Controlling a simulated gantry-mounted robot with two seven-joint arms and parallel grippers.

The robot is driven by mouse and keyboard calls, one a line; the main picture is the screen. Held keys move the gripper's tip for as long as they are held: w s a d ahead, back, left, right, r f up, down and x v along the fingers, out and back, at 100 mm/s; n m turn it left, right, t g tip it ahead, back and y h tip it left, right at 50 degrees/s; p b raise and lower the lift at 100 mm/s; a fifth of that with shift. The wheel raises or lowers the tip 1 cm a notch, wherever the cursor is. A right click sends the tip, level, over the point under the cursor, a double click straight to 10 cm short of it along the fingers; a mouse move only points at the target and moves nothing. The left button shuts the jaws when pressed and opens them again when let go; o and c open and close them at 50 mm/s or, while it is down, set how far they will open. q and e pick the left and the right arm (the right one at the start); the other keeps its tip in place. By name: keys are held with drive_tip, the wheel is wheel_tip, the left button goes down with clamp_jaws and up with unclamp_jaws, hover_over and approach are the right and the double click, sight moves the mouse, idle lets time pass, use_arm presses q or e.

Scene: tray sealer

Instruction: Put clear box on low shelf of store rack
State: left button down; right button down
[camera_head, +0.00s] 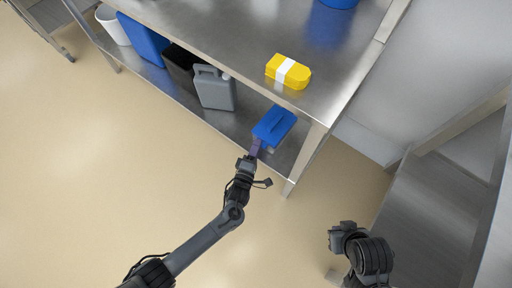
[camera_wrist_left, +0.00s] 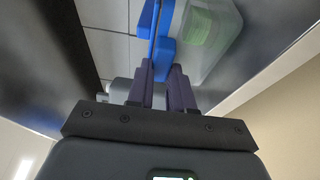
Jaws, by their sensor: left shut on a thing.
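The clear box shows in the head view mainly as its blue lid with a raised handle (camera_head: 272,127), at the right end of the rack's low shelf (camera_head: 225,122). In the left wrist view the clear box (camera_wrist_left: 215,38) has see-through walls, with something pale green inside. My left gripper (camera_head: 255,148) is shut on the box at its blue lid part, and the fingers also show in the left wrist view (camera_wrist_left: 163,85). I cannot tell whether the box touches the shelf. My right gripper (camera_head: 341,237) is empty-looking, low right, away from the rack; its jaws are unclear.
The low shelf also holds a grey jug (camera_head: 214,90), a black item (camera_head: 180,66), a blue bin (camera_head: 143,39) and a white bucket (camera_head: 112,24). A yellow pack (camera_head: 288,71) lies on the steel top above. A rack leg (camera_head: 303,158) stands right of the box.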

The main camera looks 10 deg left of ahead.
use_arm(q)
drive_tip(key=c, duration=1)
unclamp_jaws()
drive_tip(key=p+v, duration=0.6)
drive_tip(key=v, duration=0.6)
drive_tip(key=s+a+r+m+g+y, duration=0.1)
drive_tip(key=s+a+r+m+g, duration=0.3)
drive_tip(key=s+r+m, duration=0.1)
drive_tip(key=s+a+r+m+g+y, duration=0.1)
drive_tip(key=s+a+r+m+g, duration=0.4)
drive_tip(key=m, duration=0.1)
drive_tip(key=s+a+r+m+g+y, duration=0.1)
drive_tip(key=s+a+r+m+g, duration=0.4)
drive_tip(key=m, duration=0.1)
drive_tip(key=shift+s+a+r+m+y, duration=0.2)
drive_tip(key=shift+s+r+m+y, duration=0.1)
drive_tip(key=shift+s+r, duration=0.05)
